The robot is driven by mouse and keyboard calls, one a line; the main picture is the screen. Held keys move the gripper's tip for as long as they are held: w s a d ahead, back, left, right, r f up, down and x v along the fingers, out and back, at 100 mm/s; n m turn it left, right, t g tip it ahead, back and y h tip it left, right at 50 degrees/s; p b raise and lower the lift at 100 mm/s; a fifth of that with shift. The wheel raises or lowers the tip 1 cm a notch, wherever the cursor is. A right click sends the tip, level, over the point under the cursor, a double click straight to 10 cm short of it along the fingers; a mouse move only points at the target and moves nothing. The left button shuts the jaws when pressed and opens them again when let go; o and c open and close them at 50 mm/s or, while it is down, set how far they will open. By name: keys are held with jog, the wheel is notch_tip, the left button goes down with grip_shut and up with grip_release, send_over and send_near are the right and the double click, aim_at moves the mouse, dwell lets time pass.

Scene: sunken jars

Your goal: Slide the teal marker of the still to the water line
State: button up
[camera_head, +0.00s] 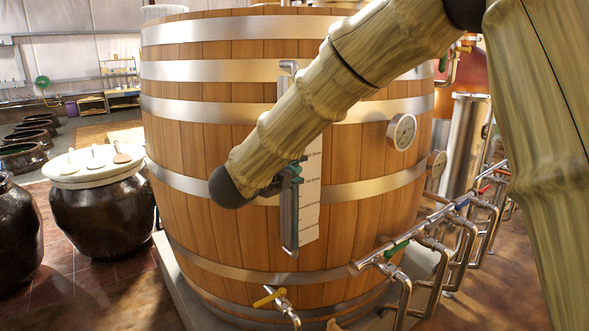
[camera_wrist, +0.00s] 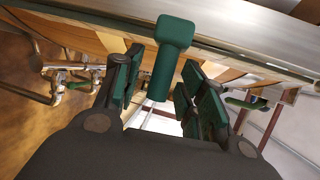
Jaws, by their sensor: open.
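The still is a large wooden barrel (camera_head: 225,125) with steel bands. A vertical metal sight tube (camera_head: 288,228) runs down its front beside a white scale plate (camera_head: 310,200) with small printed lines, too small to read. The teal marker is a dark green T-shaped piece (camera_wrist: 174,50) in the wrist view, standing between my fingers. My gripper (camera_wrist: 160,80) is open, with a finger on each side of the marker and gaps visible. In the head view my gripper (camera_head: 283,182) is at the tube's middle height and partly hides the marker. The water line cannot be made out.
Two round gauges (camera_head: 401,132) are on the barrel's right side. Metal pipes with a green-handled valve (camera_head: 396,249) project at lower right, and a yellow-handled tap (camera_head: 269,297) is below the tube. Dark jars (camera_head: 103,215) stand at left.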

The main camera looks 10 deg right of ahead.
jog(key=v, duration=1.1)
jog(key=w+d+f+n+y, duration=0.1)
jog(key=d+f+n+y, duration=0.2)
jog(key=f, duration=0.8)
jog(key=w+d+f+n+y, duration=0.15)
jog(key=f+n, duration=0.35)
jog(key=f, duration=0.6)
jog(key=s+d+f+n+g+y, duration=0.1)
jog(key=s+d+f+n, duration=0.15)
jog(key=f, duration=0.45)
jog(key=s+d+f+n+g+y, duration=0.1)
jog(key=s+d+f+n, duration=0.15)
jog(key=f, duration=0.55)
jog(key=s+d+f+n+g+y, duration=0.1)
jog(key=s+f+n, duration=0.25)
jog(key=f, duration=0.35)
jog(key=s+d+f+n+g+y, duration=0.1)
jog(key=s+d+f+n+g, duration=0.15)
jog(key=s+f, duration=0.6)
jog(key=s+d+f+n+g+y, duration=0.1)
jog(key=s+d+f+n+g, duration=0.15)
jog(key=s+f, duration=0.55)
jog(key=s+d+f+n+g, duration=0.2)
jog(key=s, duration=0.8)
jog(key=s+d+f+n+g, duration=0.2)
jog(key=s, duration=0.7)
jog(key=shift+s+d, duration=0.35)
jog(key=shift+n, duration=0.25)
